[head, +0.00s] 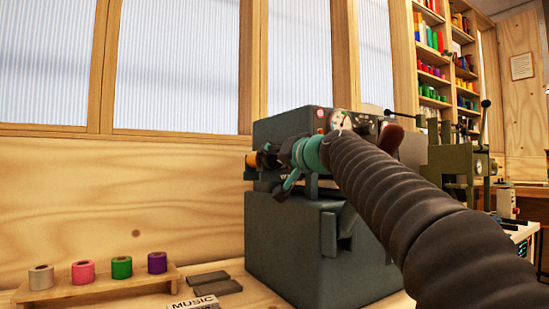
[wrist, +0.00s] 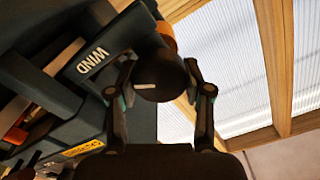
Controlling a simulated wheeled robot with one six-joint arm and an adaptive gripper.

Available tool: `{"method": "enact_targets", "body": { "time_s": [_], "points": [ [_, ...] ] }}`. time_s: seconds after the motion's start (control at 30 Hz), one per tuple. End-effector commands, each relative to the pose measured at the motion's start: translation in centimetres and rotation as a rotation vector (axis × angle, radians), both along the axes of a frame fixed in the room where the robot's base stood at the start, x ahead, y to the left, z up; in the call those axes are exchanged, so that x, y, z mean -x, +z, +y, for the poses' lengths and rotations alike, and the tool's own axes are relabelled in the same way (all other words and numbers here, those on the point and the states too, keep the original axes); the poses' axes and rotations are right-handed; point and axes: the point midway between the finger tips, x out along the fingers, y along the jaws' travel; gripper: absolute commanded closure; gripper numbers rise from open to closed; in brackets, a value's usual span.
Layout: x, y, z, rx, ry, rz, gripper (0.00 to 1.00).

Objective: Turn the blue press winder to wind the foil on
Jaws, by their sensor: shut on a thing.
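The blue-grey press (head: 310,245) stands on the bench under the window. In the wrist view, its winder (wrist: 158,82) is a dark round knob with a short white line, beside a panel lettered WIND (wrist: 93,62). My gripper (wrist: 160,76) is shut on this knob, one finger on each side. In the head view my gripper (head: 288,165) is at the upper left side of the press, and I cannot make out the knob there. An orange roll (head: 252,160) shows just past the gripper; an orange edge (wrist: 166,36) also shows behind the knob.
A small wooden rack (head: 95,290) holds silver, pink, green and purple rolls at the lower left. Dark flat blocks (head: 215,282) and a MUSIC item (head: 194,303) lie near the press. A green press (head: 450,155) stands to the right. Ribbed windows are behind.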

Motion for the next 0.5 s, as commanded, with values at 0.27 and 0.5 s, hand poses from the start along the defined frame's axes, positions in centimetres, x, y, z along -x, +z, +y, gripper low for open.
{"method": "enact_targets", "body": {
  "time_s": [0.27,0.5],
  "points": [
    [0.0,0.03,-0.01,0.0,-0.001,-0.001,0.32],
    [0.0,0.01,0.0,0.002,0.0,-0.001,0.24]
  ]
}}
